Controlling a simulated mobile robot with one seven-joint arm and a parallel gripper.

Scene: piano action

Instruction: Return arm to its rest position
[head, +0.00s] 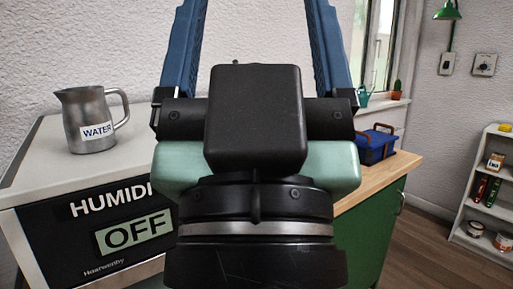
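My gripper (254,8) fills the middle of the head view, seen from behind its black and pale green body. Its two blue fingers point up and stand wide apart, with only the white wall showing between them. The fingertips run out of the top of the picture. It is open, and I see nothing held in the part that shows. My wrist (255,230) is close to the camera below it and hides much of the scene behind.
A metal WATER pitcher (85,128) stands on a humidifier unit (42,150) reading OFF at left. A blue toolbox (375,146) sits on a wood-topped green cabinet (365,240) at right. A white shelf (485,195) stands far right. Floor shows between cabinet and shelf.

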